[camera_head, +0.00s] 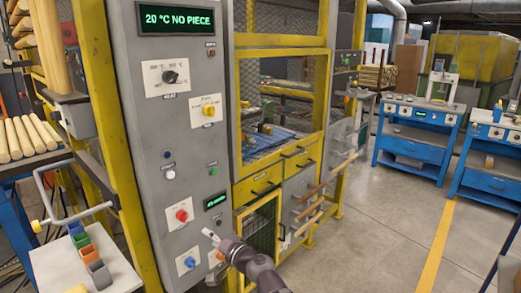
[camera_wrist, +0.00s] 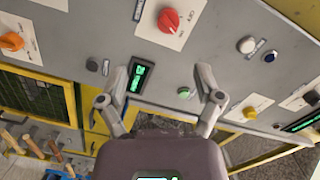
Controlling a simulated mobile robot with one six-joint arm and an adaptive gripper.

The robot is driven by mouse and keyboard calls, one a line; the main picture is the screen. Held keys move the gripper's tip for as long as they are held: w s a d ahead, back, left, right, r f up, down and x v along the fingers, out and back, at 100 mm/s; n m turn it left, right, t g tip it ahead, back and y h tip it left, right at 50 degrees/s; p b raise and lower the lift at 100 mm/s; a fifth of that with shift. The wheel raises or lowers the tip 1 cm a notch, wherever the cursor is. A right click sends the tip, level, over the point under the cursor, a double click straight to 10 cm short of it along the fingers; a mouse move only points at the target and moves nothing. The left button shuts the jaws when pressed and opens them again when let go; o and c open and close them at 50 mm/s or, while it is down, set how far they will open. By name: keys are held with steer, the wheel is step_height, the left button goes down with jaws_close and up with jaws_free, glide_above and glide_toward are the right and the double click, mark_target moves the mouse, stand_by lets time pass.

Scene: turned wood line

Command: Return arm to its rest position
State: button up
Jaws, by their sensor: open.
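My gripper (camera_head: 213,243) is at the lower part of the grey control panel (camera_head: 145,115) in the head view, with my arm coming up from the bottom edge. In the wrist view my gripper (camera_wrist: 163,98) has its two fingers spread wide, with nothing between them. The panel (camera_wrist: 215,30) lies beyond the fingertips; whether they touch it I cannot tell. A small green display (camera_wrist: 138,76) shows by the left finger and a green button (camera_wrist: 183,91) by the right finger.
The panel carries a red knob (camera_head: 181,215), a blue knob (camera_head: 190,263), a yellow knob (camera_head: 209,111) and a display reading "20 °C NO PIECE" (camera_head: 178,20). Wooden handles (camera_head: 308,205) stick out to the right. A white tray (camera_head: 85,268) stands left. Open floor (camera_head: 390,230) lies right.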

steer(key=s+d+f+n+g+h, duration=0.3)
steer(key=d+f+n+g+h, duration=0.3)
steer(key=d+f, duration=0.9)
steer(key=s+d+f+m+g+h, duration=0.15)
steer(key=d+h, duration=0.25)
steer(key=d, duration=0.5)
steer(key=s+d+f+m+g+h, duration=0.1)
steer(key=s+d+m+g+h, duration=0.15)
steer(key=d, duration=0.55)
step_height(320, 180, up, 18)
steer(key=s+d+h+p, duration=0.1)
steer(key=p, duration=1.7)
steer(key=shift+r+n+g, duration=0.15)
steer(key=shift+n+g, duration=0.25)
steer(key=shift+s+d, duration=0.1)
